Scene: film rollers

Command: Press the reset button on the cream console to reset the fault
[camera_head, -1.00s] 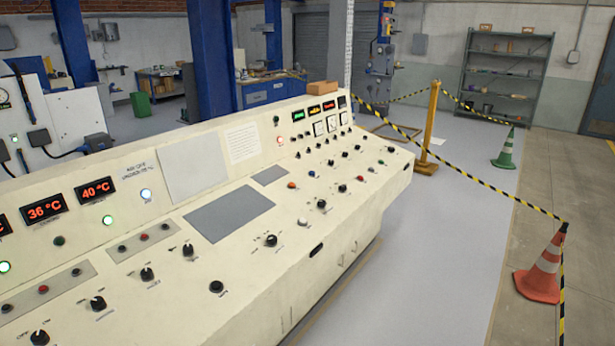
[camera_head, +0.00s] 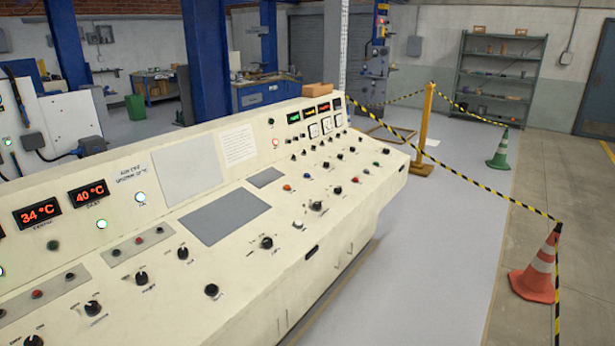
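The cream console (camera_head: 262,207) runs from the lower left to the middle of the head view. Its sloping top carries several black knobs, such as one near the front edge (camera_head: 211,290). Small coloured buttons include a red button (camera_head: 138,241) on a grey strip, a white button (camera_head: 298,224), an orange button (camera_head: 287,188) and a green button (camera_head: 376,167). The labels are too small to read, so I cannot tell which is the reset button. A red temperature display (camera_head: 38,213) reads 34 °C and another (camera_head: 89,196) reads 40 °C. Neither of my grippers is in view.
Grey floor (camera_head: 430,240) is clear to the right of the console. A green cone (camera_head: 500,150) and a grey shelf (camera_head: 499,75) stand farther back. A cardboard box (camera_head: 317,90) sits behind the console.

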